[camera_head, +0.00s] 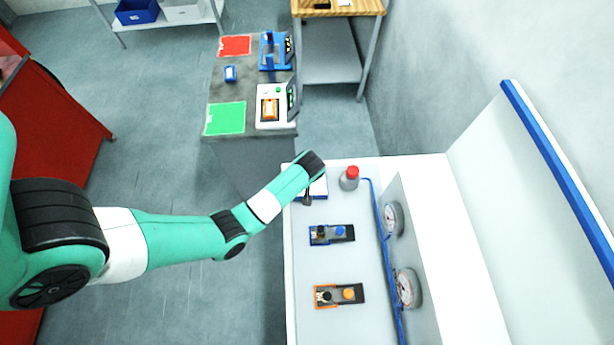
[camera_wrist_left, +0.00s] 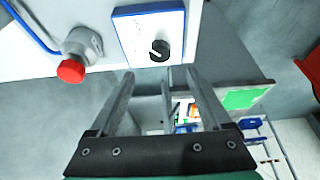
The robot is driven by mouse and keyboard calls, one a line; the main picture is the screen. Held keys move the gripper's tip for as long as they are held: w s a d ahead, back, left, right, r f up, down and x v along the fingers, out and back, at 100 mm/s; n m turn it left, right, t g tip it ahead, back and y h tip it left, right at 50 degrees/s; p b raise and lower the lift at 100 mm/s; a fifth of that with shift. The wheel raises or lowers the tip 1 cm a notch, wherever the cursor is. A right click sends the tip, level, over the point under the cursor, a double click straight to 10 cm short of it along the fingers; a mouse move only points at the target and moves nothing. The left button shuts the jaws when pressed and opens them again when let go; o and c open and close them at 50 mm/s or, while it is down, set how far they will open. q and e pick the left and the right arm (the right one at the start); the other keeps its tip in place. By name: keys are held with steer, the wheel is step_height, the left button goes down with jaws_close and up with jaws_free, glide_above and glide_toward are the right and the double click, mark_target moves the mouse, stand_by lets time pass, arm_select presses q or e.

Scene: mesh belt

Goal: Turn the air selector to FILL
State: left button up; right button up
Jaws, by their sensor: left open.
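The air selector appears to be the black round knob (camera_wrist_left: 160,50) on a white panel with a blue border (camera_wrist_left: 130,25) in the left wrist view. A white mark shows on the knob; I cannot read any FILL label. The panel (camera_head: 319,188) is partly hidden by my left arm in the head view. My left gripper (camera_wrist_left: 157,82) is open and empty, its fingertips just short of the knob and apart from it in the picture. In the head view, its dark fingers (camera_head: 307,197) show at the panel's left side. My right gripper is not in view.
A grey fitting with a red cap (camera_head: 349,177) stands close by on the right. A blue unit (camera_head: 332,234) and an orange unit (camera_head: 339,295) lie on the bench. Two gauges (camera_head: 392,218) (camera_head: 408,288) and a blue hose (camera_head: 383,240) are at right.

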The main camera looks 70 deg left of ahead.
arm_select(q)
steer(key=b+x, duration=0.3)
steer(key=x, duration=0.6)
steer(key=shift+a+f, duration=0.1)
steer(key=shift+f, duration=0.2)
jaws_close()
